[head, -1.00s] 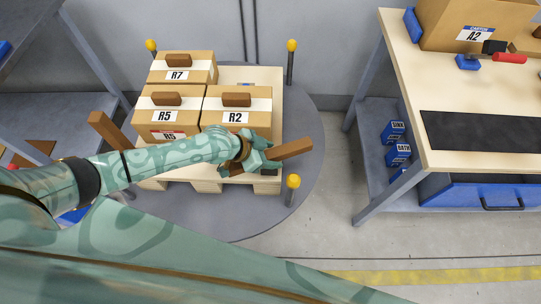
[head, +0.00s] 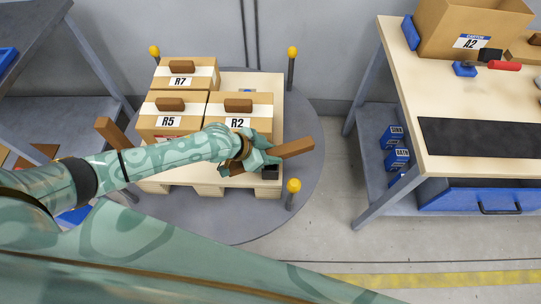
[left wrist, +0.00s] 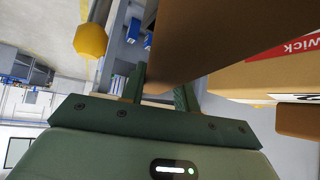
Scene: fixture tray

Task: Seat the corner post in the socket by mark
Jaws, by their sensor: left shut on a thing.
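My left gripper (head: 258,155) is shut on a brown wooden corner post (head: 292,148) above the front right corner of the pallet. The post is tilted, and its far end sticks out to the right past the pallet. In the left wrist view the post (left wrist: 175,40) lies between the two fingers (left wrist: 165,95). A dark socket (head: 270,174) shows at the pallet's front right corner, just below the gripper and partly hidden by it. The post is apart from it. No mark on the socket can be made out. My right gripper is not in view.
Cartons R7 (head: 187,72), R5 (head: 168,122) and R2 (head: 238,108) stand on the pallet (head: 275,95), close behind my arm. Another brown post (head: 110,132) stands at the left. Yellow-topped poles (head: 292,187) surround the pallet. A workbench (head: 400,90) stands right; floor between is clear.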

